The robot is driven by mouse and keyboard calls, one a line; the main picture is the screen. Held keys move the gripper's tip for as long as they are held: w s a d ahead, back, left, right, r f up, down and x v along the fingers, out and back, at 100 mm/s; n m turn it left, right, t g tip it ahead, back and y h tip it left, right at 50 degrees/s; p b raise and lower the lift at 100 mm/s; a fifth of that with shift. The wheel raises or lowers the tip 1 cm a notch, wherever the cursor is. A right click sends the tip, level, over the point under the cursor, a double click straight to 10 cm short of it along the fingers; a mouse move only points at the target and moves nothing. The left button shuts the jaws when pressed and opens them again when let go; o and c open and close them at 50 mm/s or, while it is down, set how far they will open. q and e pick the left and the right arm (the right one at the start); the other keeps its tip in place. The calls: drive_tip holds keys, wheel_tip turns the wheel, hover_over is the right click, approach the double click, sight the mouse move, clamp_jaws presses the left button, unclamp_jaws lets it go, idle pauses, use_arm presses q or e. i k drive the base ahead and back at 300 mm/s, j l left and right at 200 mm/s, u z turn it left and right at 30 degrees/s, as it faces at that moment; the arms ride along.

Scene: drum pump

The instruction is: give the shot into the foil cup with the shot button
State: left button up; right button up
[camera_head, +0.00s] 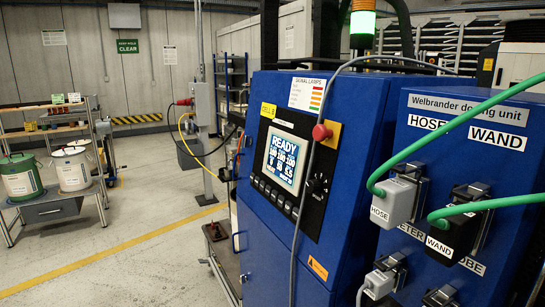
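The blue dosing unit (345,225) fills the right half of the head view. Its screen (285,160) reads READY above several smaller figures. A row of small buttons (278,197) runs under the screen; their labels are too small to read, so I cannot tell which is the shot button. A black knob (317,186) sits right of the screen, and a red mushroom button (321,132) on a yellow plate sits above it. The foil cup is not visible. Neither of my grippers is in view.
Green hoses run to a grey HOSE plug (394,202) and a black WAND plug (453,237). A grey cable hangs across the panel. The signal lamp (362,28) glows green. A bench (52,208) with pails stands left. Floor between is largely clear.

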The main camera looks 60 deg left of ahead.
sight(281, 200)
drive_tip(key=u, duration=1.9)
